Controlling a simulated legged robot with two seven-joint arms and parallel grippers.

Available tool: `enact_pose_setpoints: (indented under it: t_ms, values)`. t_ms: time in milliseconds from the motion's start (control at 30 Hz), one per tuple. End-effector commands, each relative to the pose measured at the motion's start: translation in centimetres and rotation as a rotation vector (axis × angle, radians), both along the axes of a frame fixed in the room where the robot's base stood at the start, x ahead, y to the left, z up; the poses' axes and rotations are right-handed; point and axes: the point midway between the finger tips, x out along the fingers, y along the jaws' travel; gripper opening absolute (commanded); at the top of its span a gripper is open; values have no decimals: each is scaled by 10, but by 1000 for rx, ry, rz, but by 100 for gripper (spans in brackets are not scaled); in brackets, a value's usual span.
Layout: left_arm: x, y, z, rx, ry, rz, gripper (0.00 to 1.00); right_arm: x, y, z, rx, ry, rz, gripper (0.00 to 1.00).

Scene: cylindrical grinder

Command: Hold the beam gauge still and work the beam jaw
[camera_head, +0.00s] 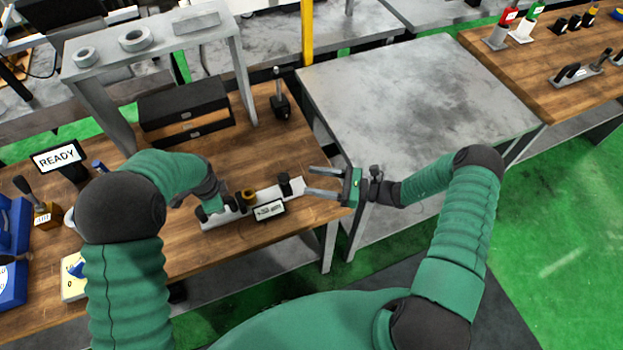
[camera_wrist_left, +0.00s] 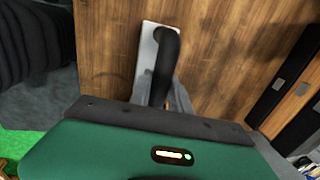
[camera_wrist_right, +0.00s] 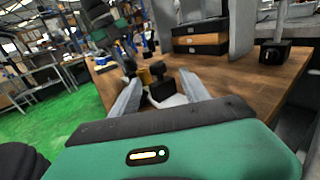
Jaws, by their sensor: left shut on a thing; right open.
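The beam gauge (camera_head: 266,195) is a pale bar lying on the wooden bench, with a small display (camera_head: 269,210) at its front, a brass-coloured part (camera_head: 248,197) and a black upright jaw piece (camera_head: 284,184) near its right end. My left gripper (camera_head: 222,207) is at the bar's left end. In the left wrist view it is shut on a black handle (camera_wrist_left: 167,50) on the pale bar (camera_wrist_left: 148,50). My right gripper (camera_head: 309,181) is open and empty just right of the bar, facing it. In the right wrist view a black block (camera_wrist_right: 162,92) shows between its fingers.
A grey riser (camera_head: 150,52) with rings stands over dark drawers (camera_head: 185,110) behind the gauge. A black stand (camera_head: 279,100) is at the back right. A bare grey table (camera_head: 415,85) lies right.

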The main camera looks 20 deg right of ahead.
Motion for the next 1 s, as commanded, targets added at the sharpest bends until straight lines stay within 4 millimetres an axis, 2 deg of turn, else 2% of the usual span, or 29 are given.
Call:
enact_pose_setpoints:
  t_ms: [100,133,300,667,767,1000]
  values:
    - [1,0,0,-1,-2,-1,0,0,0,0,0,0,0,54]
    - [1,0,0,-1,-2,-1,26,0,0,0,0,0,0,54]
    - [1,0,0,-1,-2,-1,48,0,0,0,0,0,0,54]
    - [0,0,5,-1,-2,0,49,0,0,0,0,0,0,54]
    - [-2,0,21,-2,-4,1,49,0,0,0,0,0,0,54]
    - [-14,-1,81,-2,-5,1,49,0,0,0,-1,-1,0,54]
